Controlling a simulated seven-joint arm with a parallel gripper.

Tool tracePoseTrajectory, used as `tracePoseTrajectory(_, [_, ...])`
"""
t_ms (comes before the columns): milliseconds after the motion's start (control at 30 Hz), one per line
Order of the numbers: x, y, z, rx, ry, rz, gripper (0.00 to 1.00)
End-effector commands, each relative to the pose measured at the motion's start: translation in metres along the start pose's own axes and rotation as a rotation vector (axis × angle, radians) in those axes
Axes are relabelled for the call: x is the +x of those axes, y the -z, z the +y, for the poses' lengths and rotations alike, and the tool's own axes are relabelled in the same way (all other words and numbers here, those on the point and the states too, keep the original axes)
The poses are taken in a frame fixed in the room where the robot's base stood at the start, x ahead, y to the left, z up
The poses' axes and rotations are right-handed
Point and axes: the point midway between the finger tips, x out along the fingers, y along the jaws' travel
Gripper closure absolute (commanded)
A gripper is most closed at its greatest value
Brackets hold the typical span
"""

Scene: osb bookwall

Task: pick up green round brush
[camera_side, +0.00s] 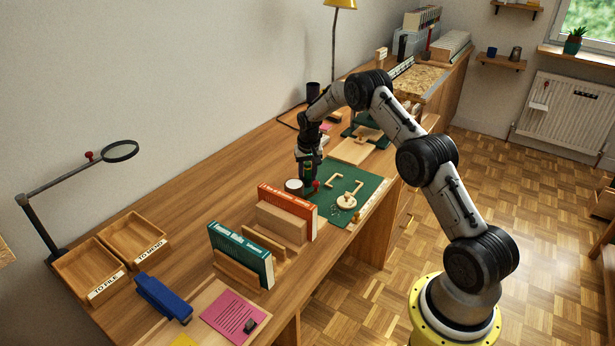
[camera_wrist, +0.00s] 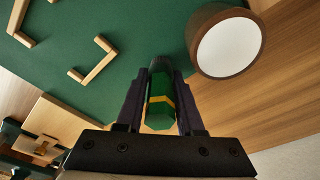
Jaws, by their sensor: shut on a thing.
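The green round brush (camera_wrist: 160,112) is between the two fingers in the wrist view. It has a green faceted body with a yellow band, and its far end is dark. My gripper (camera_wrist: 160,95) is shut on it, with one dark finger on each side. In the side view my gripper (camera_side: 307,182) points down at the left edge of the green mat, beside a round cup. The brush is small there and mostly hidden by the fingers. I cannot tell whether its lower end touches the mat.
A round brown cup with a white top (camera_wrist: 229,42) stands close to the right of my gripper. The green cutting mat (camera_side: 330,203) bears wooden pieces (camera_side: 347,200). An orange book (camera_side: 287,207) and a teal book (camera_side: 241,252) stand nearer the camera.

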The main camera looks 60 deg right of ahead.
Motion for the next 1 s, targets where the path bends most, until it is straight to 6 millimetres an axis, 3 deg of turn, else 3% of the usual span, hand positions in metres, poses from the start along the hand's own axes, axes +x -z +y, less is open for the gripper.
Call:
tracePoseTrajectory(233, [-0.012,0.002,0.000,0.000,0.001,0.002,1.00])
tracePoseTrajectory(400, [-0.036,0.004,0.001,0.000,0.001,0.003,1.00])
tracePoseTrajectory(700, [-0.099,-0.034,0.014,0.000,0.001,0.003,1.00])
tracePoseTrajectory(1000, [-0.132,-0.085,0.030,0.000,0.000,0.001,1.00])
